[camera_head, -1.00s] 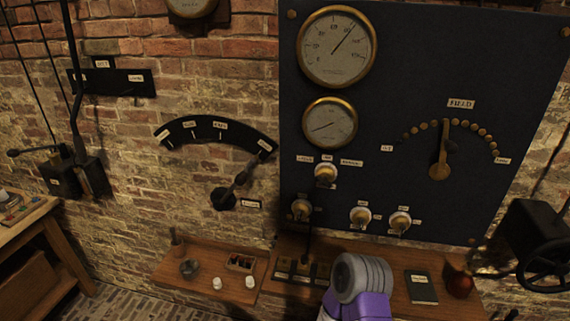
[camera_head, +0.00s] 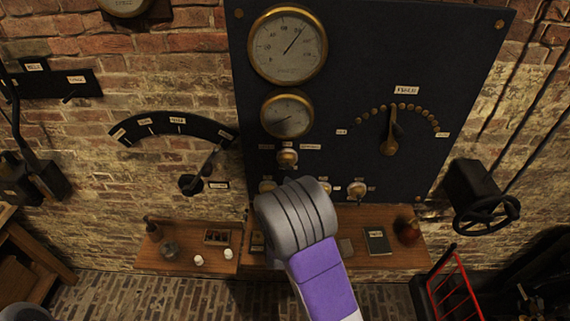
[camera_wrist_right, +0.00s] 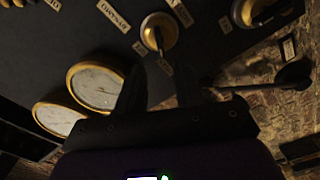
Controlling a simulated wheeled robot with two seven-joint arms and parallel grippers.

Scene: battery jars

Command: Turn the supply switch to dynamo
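The supply switch (camera_head: 287,157) is a small brass knob on the dark panel below the two gauges, with white labels above it. In the right wrist view the knob (camera_wrist_right: 158,32) has a short dark handle whose pointing I cannot tell surely. The label reading DYNAMO (camera_wrist_right: 113,15) is to its upper left there, and on the panel's right side of the knob in the head view. My right gripper (camera_wrist_right: 162,72) is open, its dark fingers apart and empty just short of the knob. In the head view my wrist hides its fingers.
Other brass knobs (camera_head: 357,188) sit below, partly behind my right arm. The field dial (camera_head: 390,145) is to the right, a lever quadrant (camera_head: 175,125) on the brick wall to the left. A wooden shelf (camera_head: 190,262) with cups and a handwheel (camera_head: 487,213) flank the panel's lower edge.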

